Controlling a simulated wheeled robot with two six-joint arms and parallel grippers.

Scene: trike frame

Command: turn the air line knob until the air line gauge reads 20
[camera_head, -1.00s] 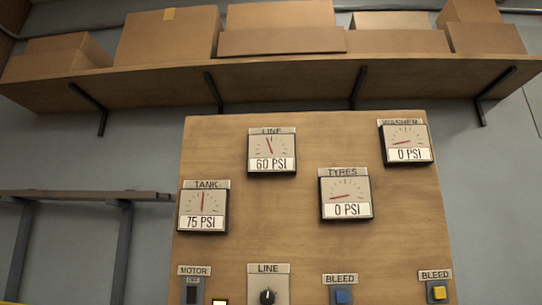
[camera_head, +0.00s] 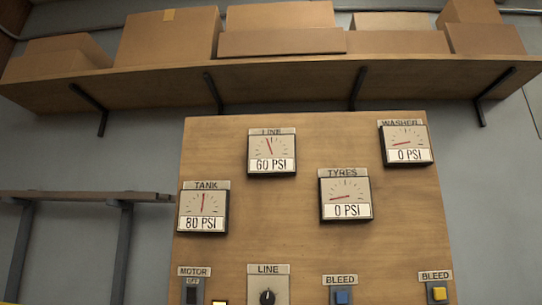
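The air line gauge (camera_head: 272,155), labelled LINE, is on the upper part of the wooden panel and reads 60 PSI. The air line knob (camera_head: 267,297), black with a pale pointer mark, sits under a LINE label at the bottom edge of the head view. Its pointer is roughly upright and its lower part is cut off. Neither of my grippers shows in the view.
The wooden panel (camera_head: 290,240) also holds a TANK gauge (camera_head: 203,210) at 80 PSI, and TYRES (camera_head: 346,197) and WASHER (camera_head: 406,145) gauges at 0 PSI. Beside the knob are a MOTOR switch (camera_head: 192,294), a blue button (camera_head: 342,297) and a yellow button (camera_head: 439,293). Boxes fill the shelf above.

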